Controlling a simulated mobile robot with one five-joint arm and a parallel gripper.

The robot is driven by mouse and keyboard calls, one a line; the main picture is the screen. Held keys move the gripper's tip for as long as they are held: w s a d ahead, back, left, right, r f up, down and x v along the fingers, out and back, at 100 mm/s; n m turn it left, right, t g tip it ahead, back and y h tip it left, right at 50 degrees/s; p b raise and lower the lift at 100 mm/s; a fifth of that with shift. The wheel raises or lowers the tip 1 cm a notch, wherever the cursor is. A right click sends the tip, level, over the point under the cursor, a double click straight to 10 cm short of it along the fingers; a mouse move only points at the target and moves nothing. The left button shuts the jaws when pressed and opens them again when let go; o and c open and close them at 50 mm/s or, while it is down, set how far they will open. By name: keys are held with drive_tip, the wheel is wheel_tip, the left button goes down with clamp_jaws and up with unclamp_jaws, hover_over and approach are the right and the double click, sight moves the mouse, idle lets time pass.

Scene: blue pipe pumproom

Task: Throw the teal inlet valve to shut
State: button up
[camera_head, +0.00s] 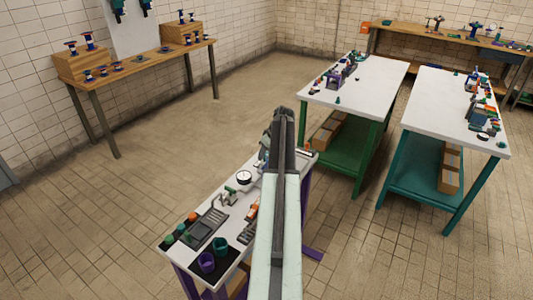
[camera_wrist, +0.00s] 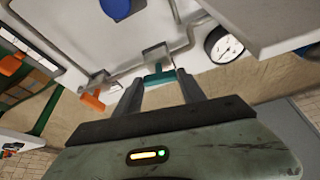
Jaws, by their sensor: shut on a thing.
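The teal inlet valve handle (camera_wrist: 159,77) shows in the wrist view as a short teal bar beside a grey metal bracket on the pale panel. My gripper (camera_wrist: 160,84) has one finger on each side of the handle and is shut on it. The fingers hide parts of the handle's ends. In the head view my arm crosses the purple-legged bench (camera_head: 222,270); the gripper and the handle cannot be made out there.
In the wrist view an orange handle (camera_wrist: 92,102) is left of my gripper, a round gauge (camera_wrist: 224,45) right, and a blue round part (camera_wrist: 116,8) above. Grey pipes run between. White-topped tables (camera_head: 375,75) stand beyond the bench; the floor at left is clear.

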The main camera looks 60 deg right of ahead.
drive_tip(key=m, duration=0.1)
drive_tip(key=m+h, duration=0.1)
drive_tip(key=m, duration=0.2)
drive_tip(key=shift+w+a+g+h, duration=0.1)
drive_tip(key=shift+a+g+h, duration=0.15)
drive_tip(key=shift+g+h, duration=0.05)
drive_tip(key=m+g+h, duration=0.1)
drive_tip(key=m, duration=0.3)
drive_tip(key=shift+w, duration=0.15)
drive_tip(key=m, duration=0.1)
drive_tip(key=m+g, duration=0.1)
drive_tip(key=m, duration=0.1)
drive_tip(key=shift+w+a+m+h, duration=0.1)
drive_tip(key=shift+w+m+h, duration=0.05)
drive_tip(key=shift+m+h, duration=0.2)
drive_tip(key=shift+w+m+g, duration=0.15)
drive_tip(key=shift+m+g, duration=0.75)
drive_tip(key=shift+m, duration=1.05)
drive_tip(key=shift+m, duration=0.3)
drive_tip(key=o, duration=1.4)
drive_tip(key=shift+c, duration=0.2)
